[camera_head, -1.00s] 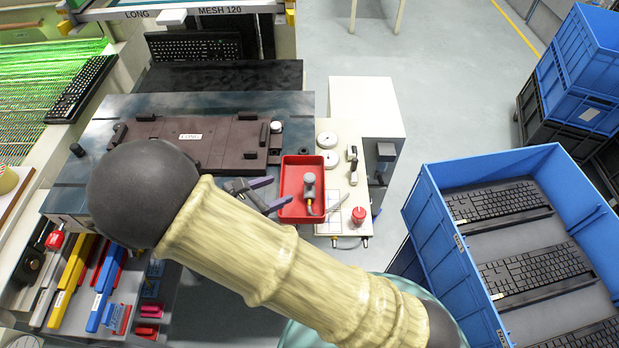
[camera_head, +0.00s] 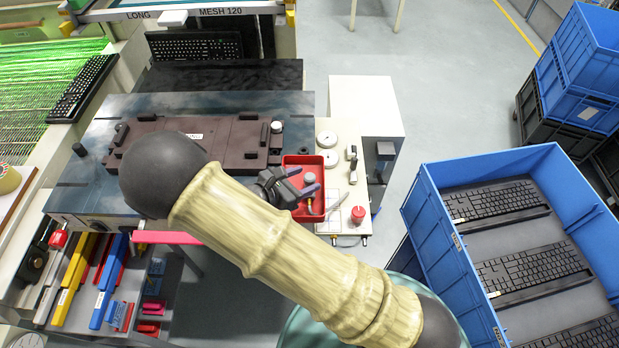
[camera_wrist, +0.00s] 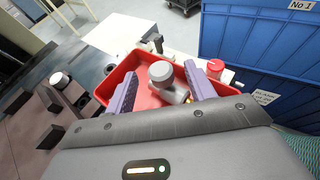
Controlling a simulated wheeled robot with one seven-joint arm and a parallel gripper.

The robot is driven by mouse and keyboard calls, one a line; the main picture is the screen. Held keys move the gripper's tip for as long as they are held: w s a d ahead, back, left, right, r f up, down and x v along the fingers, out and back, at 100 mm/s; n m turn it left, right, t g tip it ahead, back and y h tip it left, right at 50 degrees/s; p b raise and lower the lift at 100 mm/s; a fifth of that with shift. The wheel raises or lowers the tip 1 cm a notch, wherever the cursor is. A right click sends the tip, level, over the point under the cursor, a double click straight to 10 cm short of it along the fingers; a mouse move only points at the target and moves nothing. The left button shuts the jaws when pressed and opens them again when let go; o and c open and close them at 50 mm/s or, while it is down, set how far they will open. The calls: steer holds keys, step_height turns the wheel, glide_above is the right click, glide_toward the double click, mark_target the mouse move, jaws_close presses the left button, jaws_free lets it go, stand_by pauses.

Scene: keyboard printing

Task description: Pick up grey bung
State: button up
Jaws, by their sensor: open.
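A grey bung (camera_head: 310,178) with a round, knob-like top is in the red tray (camera_head: 303,159). In the wrist view my gripper (camera_wrist: 160,80) has one finger on each side of the bung, with gaps visible. I cannot tell how far the fingertips are above it. Part of the tray (camera_wrist: 118,76) is hidden behind the fingers.
A brown fixture (camera_head: 232,150) lies left of the tray, with a silver-topped knob (camera_head: 277,127) at its corner. A red-capped item (camera_head: 358,214) stands right of the tray. A blue crate (camera_head: 440,230) with keyboards is farther right. White discs (camera_head: 327,140) lie behind the tray.

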mark_target(314, 176)
steer(key=p+x, duration=0.1)
steer(key=x, duration=0.3)
steer(key=shift+w+d+f, duration=0.1)
steer(key=shift+d, duration=0.1)
steer(key=c, duration=1.1)
step_height(314, 176, up, 10)
steer(key=shift+r+b, duration=0.1)
steer(key=shift+b, duration=0.35)
stand_by(0.3)
